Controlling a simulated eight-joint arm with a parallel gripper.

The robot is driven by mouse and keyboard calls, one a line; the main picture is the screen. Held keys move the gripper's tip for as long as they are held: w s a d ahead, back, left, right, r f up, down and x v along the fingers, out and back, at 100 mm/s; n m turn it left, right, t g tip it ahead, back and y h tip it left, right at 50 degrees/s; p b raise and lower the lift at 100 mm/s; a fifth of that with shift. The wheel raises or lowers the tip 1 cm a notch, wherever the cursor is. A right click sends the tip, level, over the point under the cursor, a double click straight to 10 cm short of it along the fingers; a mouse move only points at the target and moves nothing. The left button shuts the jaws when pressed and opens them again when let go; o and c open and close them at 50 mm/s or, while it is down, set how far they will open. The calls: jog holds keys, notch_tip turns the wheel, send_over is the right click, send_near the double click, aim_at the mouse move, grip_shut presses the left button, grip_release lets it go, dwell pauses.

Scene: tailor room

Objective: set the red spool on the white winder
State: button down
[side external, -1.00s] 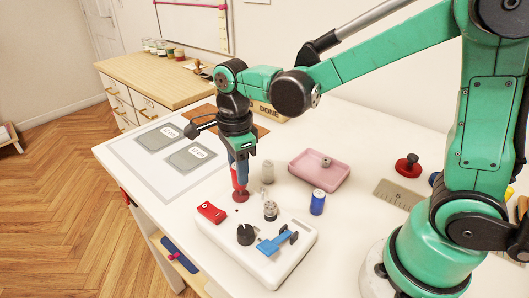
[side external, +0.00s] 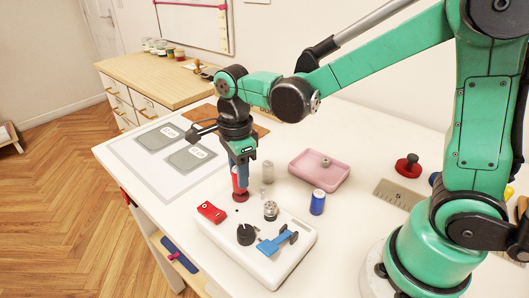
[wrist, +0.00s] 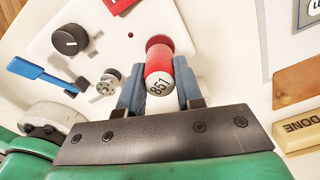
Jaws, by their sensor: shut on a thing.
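The red spool (side external: 237,180) is between the fingers of my gripper (side external: 240,172), which is shut on it. In the wrist view the spool (wrist: 158,48) shows its white end marked 851, with one finger at each side. The white winder (side external: 268,268) lies on the table, carrying a black knob (side external: 246,234), a blue lever (side external: 272,246), a red block (side external: 211,212) and a silver ribbed post (side external: 270,210). The spool is at the winder's far edge in the side view, left of the post. I cannot tell whether its base touches anything.
A blue spool (side external: 317,202) stands right of the winder, and a small clear spool (side external: 268,172) stands behind it. A pink tray (side external: 303,178) holds a small grey part. A red-based stamp (side external: 407,166) and a ruler (side external: 391,192) lie farther right. Grey labelled cards lie at left.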

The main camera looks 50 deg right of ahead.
jog(key=shift+f, duration=0.6)
dwell(0.3)
jog(key=c, duration=0.9)
grip_release()
jog(key=shift+o, duration=0.2)
notch_tip(320, 180, up, 11)
